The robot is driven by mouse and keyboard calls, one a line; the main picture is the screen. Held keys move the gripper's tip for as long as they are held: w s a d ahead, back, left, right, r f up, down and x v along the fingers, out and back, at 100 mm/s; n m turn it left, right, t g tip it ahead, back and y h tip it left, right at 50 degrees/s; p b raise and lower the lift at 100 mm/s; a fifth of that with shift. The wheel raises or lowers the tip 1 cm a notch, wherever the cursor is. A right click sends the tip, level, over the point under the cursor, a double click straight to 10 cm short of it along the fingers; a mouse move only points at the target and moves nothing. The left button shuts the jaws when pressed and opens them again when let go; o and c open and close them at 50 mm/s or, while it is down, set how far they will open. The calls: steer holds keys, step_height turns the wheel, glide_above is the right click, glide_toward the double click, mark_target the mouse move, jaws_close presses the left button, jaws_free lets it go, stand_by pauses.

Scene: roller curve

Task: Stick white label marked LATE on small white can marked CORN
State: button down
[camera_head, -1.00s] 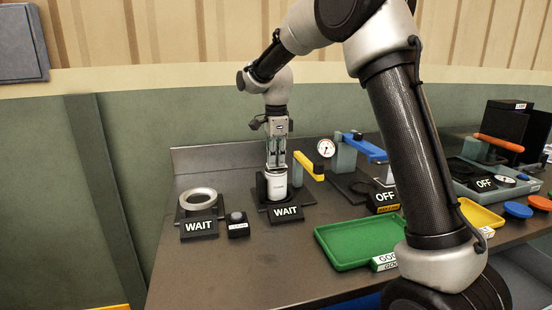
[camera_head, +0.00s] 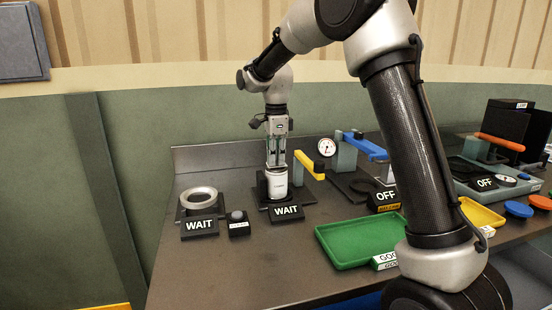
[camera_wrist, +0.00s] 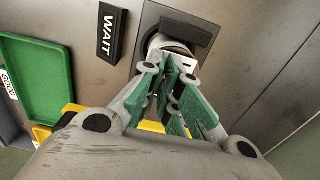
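A small white can (camera_head: 277,187) stands upright in the dark holder behind the middle WAIT sign; small print on its front is too small to read. My gripper (camera_head: 276,166) points straight down at the top of the can. In the wrist view the green-padded fingers (camera_wrist: 172,80) come close together at the can (camera_wrist: 158,42), part of which they hide. A small white patch with a dark mark (camera_wrist: 188,62) shows beside the fingertips; I cannot tell whether it is the label. I cannot tell whether the fingers grip anything.
A grey ring on a stand (camera_head: 198,195) and a small button box (camera_head: 238,223) are to the left. A yellow-handled lever (camera_head: 309,165) stands right beside the can. A green tray (camera_head: 358,242) lies to the right. The front left of the bench is clear.

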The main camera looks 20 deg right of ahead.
steer(key=shift+f, duration=0.2)
stand_by(0.6)
steer(key=c, duration=1)
jaws_free()
steer(key=shift+r, duration=4.5)
